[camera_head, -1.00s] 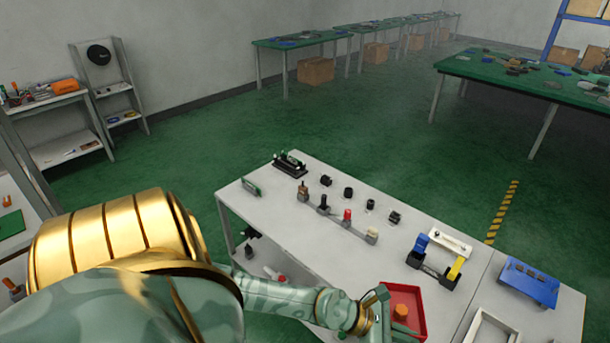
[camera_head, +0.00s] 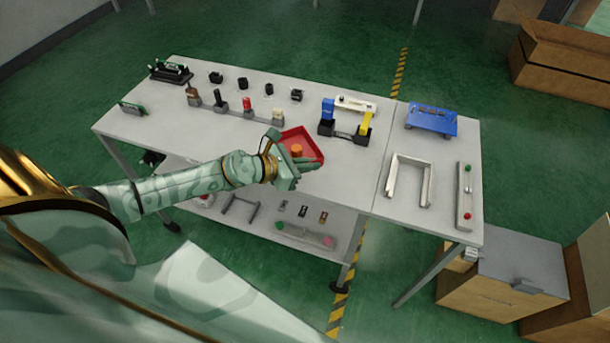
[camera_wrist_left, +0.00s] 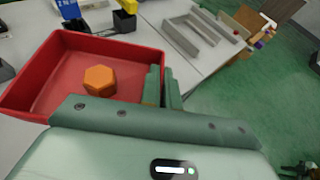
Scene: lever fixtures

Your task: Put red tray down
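The red tray (camera_head: 308,147) is at the front edge of the white table, with an orange hexagonal piece (camera_head: 296,150) inside it. In the left wrist view the tray (camera_wrist_left: 50,88) looks nearly level and the orange piece (camera_wrist_left: 99,80) lies on its floor. My left gripper (camera_head: 308,164) is at the tray's near side. In the left wrist view its fingers (camera_wrist_left: 162,84) are close together on both sides of the tray's wall, shut on it. I cannot tell whether the tray's underside touches the tabletop. My right gripper is not in view.
The white table (camera_head: 350,178) continues right, with a white U-shaped frame (camera_head: 395,182) and a blue fixture (camera_head: 431,119). A black fixture with blue and yellow levers (camera_head: 345,128) stands right of the tray. Several knobs and levers stand behind it. A lower shelf (camera_head: 270,212) holds parts.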

